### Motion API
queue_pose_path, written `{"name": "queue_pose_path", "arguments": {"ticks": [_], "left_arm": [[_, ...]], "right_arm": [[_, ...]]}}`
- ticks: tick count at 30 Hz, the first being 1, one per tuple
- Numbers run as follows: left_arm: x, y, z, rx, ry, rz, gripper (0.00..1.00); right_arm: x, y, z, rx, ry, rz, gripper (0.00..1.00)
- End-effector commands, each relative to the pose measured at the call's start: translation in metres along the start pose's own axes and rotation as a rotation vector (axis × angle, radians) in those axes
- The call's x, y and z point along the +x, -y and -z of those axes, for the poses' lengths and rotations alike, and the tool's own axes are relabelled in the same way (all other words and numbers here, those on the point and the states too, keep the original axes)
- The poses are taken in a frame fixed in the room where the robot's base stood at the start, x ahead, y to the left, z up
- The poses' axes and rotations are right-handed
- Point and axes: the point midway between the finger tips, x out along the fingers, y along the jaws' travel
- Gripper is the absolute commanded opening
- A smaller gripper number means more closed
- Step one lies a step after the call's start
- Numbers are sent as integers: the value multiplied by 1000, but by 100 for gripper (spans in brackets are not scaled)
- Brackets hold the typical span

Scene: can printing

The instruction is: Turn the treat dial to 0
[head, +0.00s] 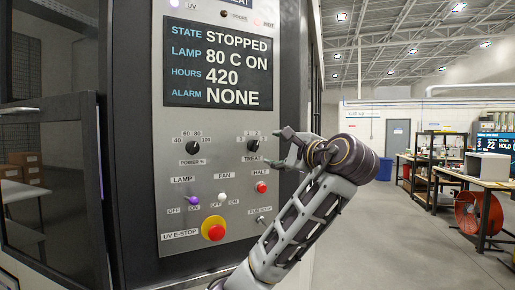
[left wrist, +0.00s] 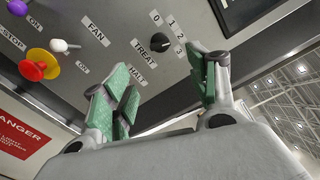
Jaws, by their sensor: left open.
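The treat dial (head: 253,145) is a small black knob on the grey control panel, above the label TREAT. In the left wrist view the dial (left wrist: 161,41) has the marks 0, 1, 2 and 3 around it. I cannot tell for sure which mark its pointer faces. My left gripper (head: 282,148) is just right of the dial, with its fingers apart and nothing between them. In the left wrist view the green-padded fingers (left wrist: 162,78) stand short of the dial, apart from it. My right gripper is not in view.
The power dial (head: 192,147), the purple lamp switch (head: 191,200), the white fan switch (head: 222,197), the red halt button (head: 261,187) and the UV e-stop (head: 215,229) share the panel. The screen (head: 218,66) reads STOPPED, 80 C ON, 420, NONE.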

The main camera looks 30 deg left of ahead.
Motion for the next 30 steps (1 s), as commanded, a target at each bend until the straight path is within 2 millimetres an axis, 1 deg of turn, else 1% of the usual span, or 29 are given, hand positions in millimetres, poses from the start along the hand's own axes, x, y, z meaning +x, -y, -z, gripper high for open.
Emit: {"name": "queue_pose_path", "arguments": {"ticks": [5, 11, 18, 30], "left_arm": [[5, 0, 0, 0, 0, -1, 59], [20, 0, 0, 0, 3, 0, 59], [50, 0, 0, 2, 2, -1, 59], [103, 0, 0, 0, 2, -1, 59]], "right_arm": [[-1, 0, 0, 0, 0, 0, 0], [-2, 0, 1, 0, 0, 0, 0], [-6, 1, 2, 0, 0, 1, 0], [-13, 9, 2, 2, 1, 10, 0]]}}
